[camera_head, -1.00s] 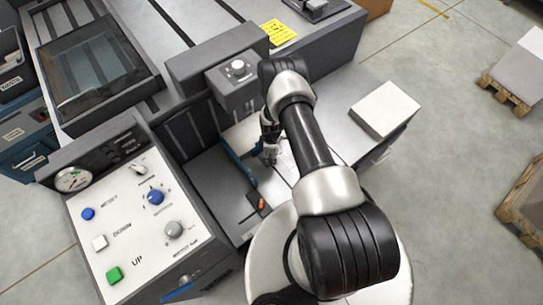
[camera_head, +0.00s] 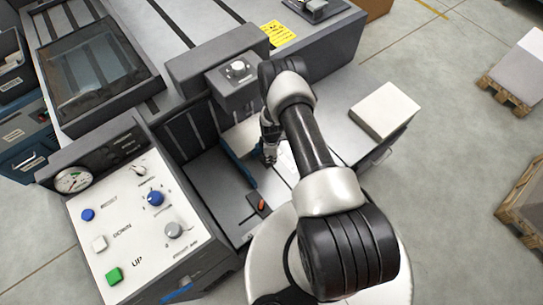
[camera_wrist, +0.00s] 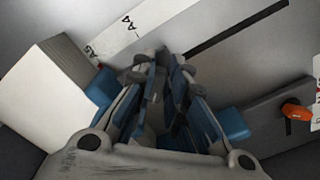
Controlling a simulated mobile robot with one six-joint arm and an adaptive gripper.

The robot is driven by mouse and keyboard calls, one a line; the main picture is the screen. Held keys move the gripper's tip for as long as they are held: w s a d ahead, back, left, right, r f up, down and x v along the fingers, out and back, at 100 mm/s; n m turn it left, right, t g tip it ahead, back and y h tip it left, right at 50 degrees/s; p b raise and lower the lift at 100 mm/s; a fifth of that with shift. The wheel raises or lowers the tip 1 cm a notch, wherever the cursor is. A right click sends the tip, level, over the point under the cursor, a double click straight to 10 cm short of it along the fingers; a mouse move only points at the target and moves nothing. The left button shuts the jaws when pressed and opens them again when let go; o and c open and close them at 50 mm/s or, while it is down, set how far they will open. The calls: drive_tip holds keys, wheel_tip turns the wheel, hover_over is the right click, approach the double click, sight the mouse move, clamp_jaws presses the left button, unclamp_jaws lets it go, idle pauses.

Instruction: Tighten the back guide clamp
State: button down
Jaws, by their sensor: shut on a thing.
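The back guide appears to be the blue bar (camera_head: 238,166) on the grey machine bed; blue ends also show on both sides of my fingers in the wrist view (camera_wrist: 232,124). My gripper (camera_head: 269,157) is down at this bar, fingers close together in the wrist view (camera_wrist: 163,62). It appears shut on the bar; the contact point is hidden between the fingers. A dark clamp block (camera_head: 252,209) with an orange lever (camera_head: 261,204) sits near the front end of the bar. The lever also shows at the right in the wrist view (camera_wrist: 297,111), apart from my fingers.
A white size scale (camera_wrist: 135,28) marked A4 and A5 lies beside a dark slot (camera_wrist: 235,32). A pale block (camera_wrist: 55,90) stands at the left in the wrist view. A control panel (camera_head: 135,220) is at the left. A white stack (camera_head: 385,110) lies on the right table.

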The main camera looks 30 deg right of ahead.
drive_tip(key=m, duration=0.1)
drive_tip(key=m+b, duration=0.1)
drive_tip(key=m, duration=0.1)
drive_tip(key=m+b, duration=0.1)
drive_tip(key=shift+s+a+f, duration=0.1)
drive_tip(key=shift+s+a, duration=0.1)
drive_tip(key=shift+a, duration=0.05)
drive_tip(key=m, duration=0.1)
drive_tip(key=m+b, duration=0.1)
drive_tip(key=m, duration=0.1)
drive_tip(key=m+b, duration=0.1)
drive_tip(key=m, duration=0.1)
drive_tip(key=shift+s+a, duration=0.1)
drive_tip(key=shift+a, duration=0.2)
drive_tip(key=m, duration=0.1)
drive_tip(key=m+b, duration=0.1)
drive_tip(key=m, duration=0.2)
drive_tip(key=shift+a+m+b, duration=0.3)
drive_tip(key=shift+b, duration=0.05)
drive_tip(key=shift+a+m, duration=0.15)
drive_tip(key=shift+m, duration=0.95)
drive_tip(key=shift+a+m, duration=0.1)
drive_tip(key=shift+m, duration=1)
drive_tip(key=c, duration=1.6)
unclamp_jaws()
